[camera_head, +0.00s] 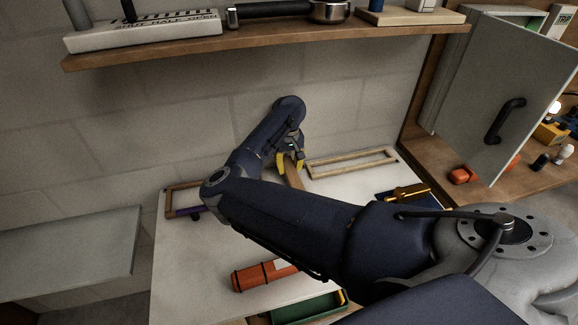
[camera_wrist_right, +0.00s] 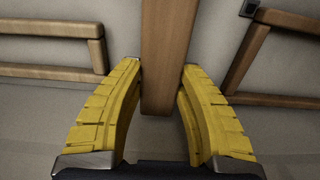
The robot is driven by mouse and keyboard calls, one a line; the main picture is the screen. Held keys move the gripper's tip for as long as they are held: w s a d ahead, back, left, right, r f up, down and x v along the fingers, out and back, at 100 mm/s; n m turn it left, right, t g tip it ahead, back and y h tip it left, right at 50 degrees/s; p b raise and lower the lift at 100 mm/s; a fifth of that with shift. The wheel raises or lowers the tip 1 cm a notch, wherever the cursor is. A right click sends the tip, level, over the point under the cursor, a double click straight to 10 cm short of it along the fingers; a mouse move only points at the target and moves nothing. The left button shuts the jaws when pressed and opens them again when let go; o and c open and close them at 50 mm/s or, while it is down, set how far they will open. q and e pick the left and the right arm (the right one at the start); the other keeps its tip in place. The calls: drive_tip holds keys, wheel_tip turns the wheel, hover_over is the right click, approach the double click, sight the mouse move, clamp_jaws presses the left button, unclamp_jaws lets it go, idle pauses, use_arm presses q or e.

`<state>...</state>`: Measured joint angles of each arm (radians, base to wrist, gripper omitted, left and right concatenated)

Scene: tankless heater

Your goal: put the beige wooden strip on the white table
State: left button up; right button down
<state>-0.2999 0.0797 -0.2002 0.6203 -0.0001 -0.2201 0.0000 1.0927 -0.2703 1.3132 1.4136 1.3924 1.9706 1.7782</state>
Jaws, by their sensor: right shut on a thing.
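The wooden strip (camera_head: 293,178) shows tan-brown in the head view and reaches from my right gripper (camera_head: 289,161) down toward the white table (camera_head: 172,265). In the right wrist view the strip (camera_wrist_right: 167,55) stands between the yellow fingers of my right gripper (camera_wrist_right: 161,68), which are shut on it. The strip's lower end is partly hidden by my right arm in the head view, and I cannot tell whether it touches the table. My left gripper is not in view.
Wooden frames lie at the table's back left (camera_head: 170,200) and back right (camera_head: 352,162). An orange cylinder (camera_head: 250,277) and a green tray (camera_head: 310,306) are at the front. A dark tray with a brass-coloured item (camera_head: 409,191) is at right. A shelf (camera_head: 270,38) hangs above.

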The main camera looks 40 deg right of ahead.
drive_tip(key=shift+f, duration=0.25)
drive_tip(key=c, duration=0.9)
unclamp_jaws()
drive_tip(key=shift+r, duration=5.95)
